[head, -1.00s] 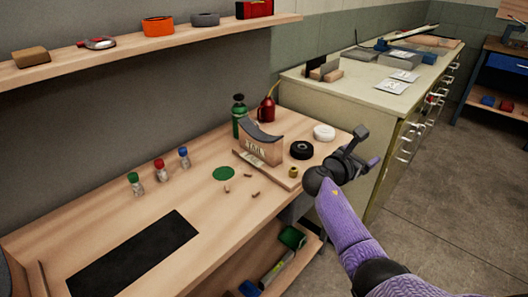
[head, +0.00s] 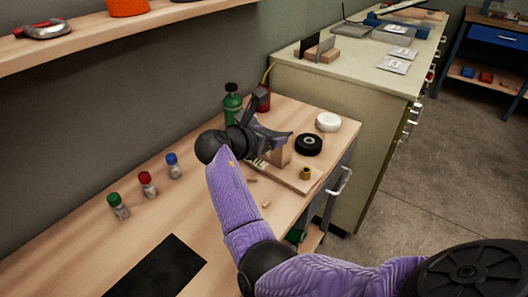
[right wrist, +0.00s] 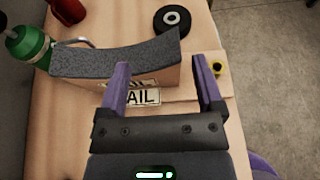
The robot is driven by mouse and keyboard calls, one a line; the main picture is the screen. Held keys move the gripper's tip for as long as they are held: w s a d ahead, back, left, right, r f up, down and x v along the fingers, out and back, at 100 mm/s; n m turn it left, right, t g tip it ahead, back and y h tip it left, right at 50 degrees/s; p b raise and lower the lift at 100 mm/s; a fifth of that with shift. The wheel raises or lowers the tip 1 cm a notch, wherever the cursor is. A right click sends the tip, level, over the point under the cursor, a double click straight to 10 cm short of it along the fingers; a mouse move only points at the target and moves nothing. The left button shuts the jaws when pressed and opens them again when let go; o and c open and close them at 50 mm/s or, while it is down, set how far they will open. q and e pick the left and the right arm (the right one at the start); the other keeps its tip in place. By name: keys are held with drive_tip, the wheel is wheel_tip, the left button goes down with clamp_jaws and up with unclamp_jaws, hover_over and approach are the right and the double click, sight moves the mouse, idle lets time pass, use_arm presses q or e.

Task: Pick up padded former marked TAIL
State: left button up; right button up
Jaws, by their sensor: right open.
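The padded former marked TAIL (right wrist: 150,68) shows in the right wrist view as a wooden block with a curved grey pad on top. Its TAIL label (right wrist: 142,97) is partly covered by my gripper. In the head view the former (head: 284,152) is mostly hidden behind my right gripper and arm. My right gripper (right wrist: 161,65) is open. Its fingers appear over the former's right part in the wrist view, one across the label and one beyond the right end. I cannot tell whether they touch it. My left gripper is not in view.
A green bottle (head: 232,103) and a red can (head: 263,98) stand behind the former. A black roll (head: 308,144), a white roll (head: 328,122) and a brass piece (head: 305,173) are to its right. Small capped jars (head: 147,184) stand left. A black mat (head: 156,268) lies in front.

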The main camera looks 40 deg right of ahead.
sight(283, 133)
drive_tip(key=x, duration=0.1)
drive_tip(key=b+x, duration=0.1)
drive_tip(key=x, duration=0.1)
drive_tip(key=f+b+x, duration=0.1)
drive_tip(key=x, duration=0.1)
drive_tip(key=shift+s, duration=0.35)
drive_tip(key=shift+d, duration=0.2)
drive_tip(key=shift+r, duration=0.2)
drive_tip(key=shift+c, duration=0.2)
drive_tip(key=c, duration=0.7)
clamp_jaws()
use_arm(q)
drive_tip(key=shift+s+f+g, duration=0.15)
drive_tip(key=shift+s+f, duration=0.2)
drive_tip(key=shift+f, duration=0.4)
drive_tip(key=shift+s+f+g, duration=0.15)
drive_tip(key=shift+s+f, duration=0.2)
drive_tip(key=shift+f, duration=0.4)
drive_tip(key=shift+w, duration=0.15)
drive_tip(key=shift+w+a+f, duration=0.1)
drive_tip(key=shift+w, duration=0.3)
